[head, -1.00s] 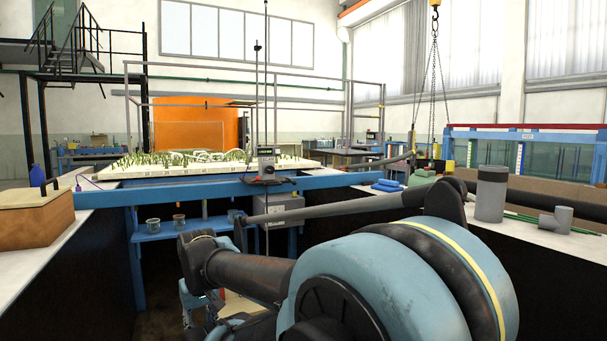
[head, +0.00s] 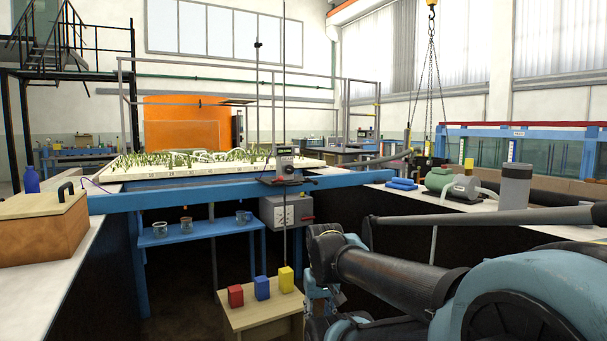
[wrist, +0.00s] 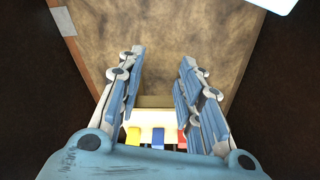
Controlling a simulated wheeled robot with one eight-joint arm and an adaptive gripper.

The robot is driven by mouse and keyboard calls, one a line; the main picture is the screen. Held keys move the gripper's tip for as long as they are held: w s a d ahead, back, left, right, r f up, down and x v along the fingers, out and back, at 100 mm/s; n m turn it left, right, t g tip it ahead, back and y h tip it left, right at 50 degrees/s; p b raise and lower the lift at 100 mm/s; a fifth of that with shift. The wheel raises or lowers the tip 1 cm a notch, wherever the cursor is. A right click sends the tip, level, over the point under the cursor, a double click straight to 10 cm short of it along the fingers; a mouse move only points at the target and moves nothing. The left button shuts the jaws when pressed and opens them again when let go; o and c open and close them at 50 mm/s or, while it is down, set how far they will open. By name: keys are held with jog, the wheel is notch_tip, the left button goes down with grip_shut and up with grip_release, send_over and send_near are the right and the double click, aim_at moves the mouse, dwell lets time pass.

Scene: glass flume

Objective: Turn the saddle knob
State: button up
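The saddle with its gauge (head: 286,164) sits on the blue beam (head: 220,192) across the flume in the head view. A thin upright rod passes through it. The knob itself is too small to tell apart at this size. My gripper (wrist: 161,62) is open in the wrist view, its two blue-grey fingers well apart with nothing between them. In the head view my arm comes in from the right, and its end is low, in front of and below the beam. The gripper is apart from the saddle, which does not show in the wrist view.
A small wooden table (head: 262,316) below the beam carries red (head: 235,296), blue (head: 262,288) and yellow (head: 286,280) blocks. A blue shelf (head: 195,233) holds several beakers. A grey box (head: 287,210) hangs below the saddle. A wooden box (head: 40,228) stands on the left ledge.

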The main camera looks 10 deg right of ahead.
jog(key=shift+d, duration=0.15)
jog(key=o, duration=0.4)
jog(key=shift+s+r, duration=0.1)
jog(key=shift+o, duration=0.2)
jog(key=w+a+r+n+t+y, duration=0.2)
jog(key=w+a+r+t+y, duration=0.1)
jog(key=w+r, duration=0.5)
jog(key=w+a+y, duration=0.1)
jog(key=w+a, duration=0.1)
jog(key=shift+w+a+n, duration=0.3)
jog(key=shift+a, duration=0.05)
jog(key=w+a+r+n+t+y, duration=0.1)
jog(key=w+r+n+t+y, duration=0.2)
jog(key=w+r, duration=0.7)
jog(key=w+d+r+m+t, duration=0.1)
jog(key=w+d+r+t, duration=0.4)
jog(key=w+r, duration=0.5)
jog(key=m+t+h, duration=0.1)
jog(key=t+h, duration=0.1)
jog(key=t, duration=0.2)
send_near(291, 170)
jog(key=x, duration=0.9)
jog(key=shift+w+a, duration=0.1)
